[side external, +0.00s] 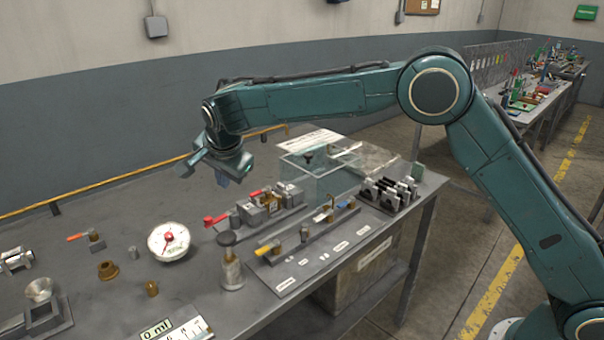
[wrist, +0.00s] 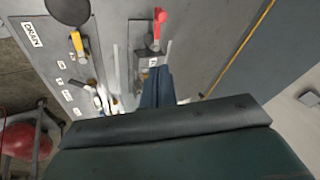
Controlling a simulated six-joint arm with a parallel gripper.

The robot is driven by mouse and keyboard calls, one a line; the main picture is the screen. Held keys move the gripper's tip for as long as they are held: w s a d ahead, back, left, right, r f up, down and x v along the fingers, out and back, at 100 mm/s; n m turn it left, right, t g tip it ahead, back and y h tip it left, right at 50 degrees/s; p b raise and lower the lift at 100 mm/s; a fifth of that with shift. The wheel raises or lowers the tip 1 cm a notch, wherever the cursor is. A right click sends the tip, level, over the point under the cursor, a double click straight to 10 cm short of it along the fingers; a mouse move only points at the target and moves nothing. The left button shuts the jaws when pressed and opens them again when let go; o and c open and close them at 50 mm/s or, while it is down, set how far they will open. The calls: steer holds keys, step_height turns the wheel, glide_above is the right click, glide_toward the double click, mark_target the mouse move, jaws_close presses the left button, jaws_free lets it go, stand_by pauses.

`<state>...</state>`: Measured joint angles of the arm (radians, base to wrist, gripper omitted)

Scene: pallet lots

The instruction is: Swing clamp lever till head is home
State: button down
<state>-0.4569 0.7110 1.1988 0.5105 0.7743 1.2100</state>
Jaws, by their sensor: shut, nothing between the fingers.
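A red-handled lever (side external: 216,220) sticks out from the left end of a grey metal clamp fixture (side external: 262,211) on the bench. In the wrist view, the red lever (wrist: 161,24) points up the picture from its block (wrist: 151,60). Whether the clamp head touches anything cannot be made out. My gripper (side external: 222,181) hangs above and behind the fixture, apart from it, with its fingers shut and empty. In the wrist view, the blue fingers (wrist: 157,84) cover part of the fixture just below the lever's block.
A labelled plate with a yellow-handled lever (side external: 268,247) lies in front of the fixture. A dark-topped post (side external: 229,264) and a round dial (side external: 169,242) stand near the red handle. A clear box (side external: 315,175) is behind, and black-and-silver clamps (side external: 390,193) sit to the right.

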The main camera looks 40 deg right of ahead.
mark_target(208, 217)
steer(key=s+n, duration=0.1)
steer(key=s, duration=0.1)
steer(key=s+f+n+y, duration=0.1)
steer(key=s+n, duration=0.1)
steer(key=shift+s+d+n, duration=0.15)
steer(key=shift+s+n, duration=0.05)
steer(key=shift+n, duration=0.1)
steer(key=shift+f, duration=0.1)
steer(key=shift+w+a+f, duration=0.25)
steer(key=shift+w+f, duration=1.15)
steer(key=shift+f, duration=0.25)
steer(key=shift+w+a+f, duration=0.3)
steer(key=shift+w+f, duration=1.05)
steer(key=shift+f, duration=0.25)
steer(key=shift+w+a+f, duration=0.25)
steer(key=shift+w+f, duration=1.15)
steer(key=shift+f, duration=0.25)
steer(key=shift+w+a+f+m, duration=0.15)
steer(key=shift+w+a+m, duration=0.35)
steer(key=shift+w, duration=0.3)
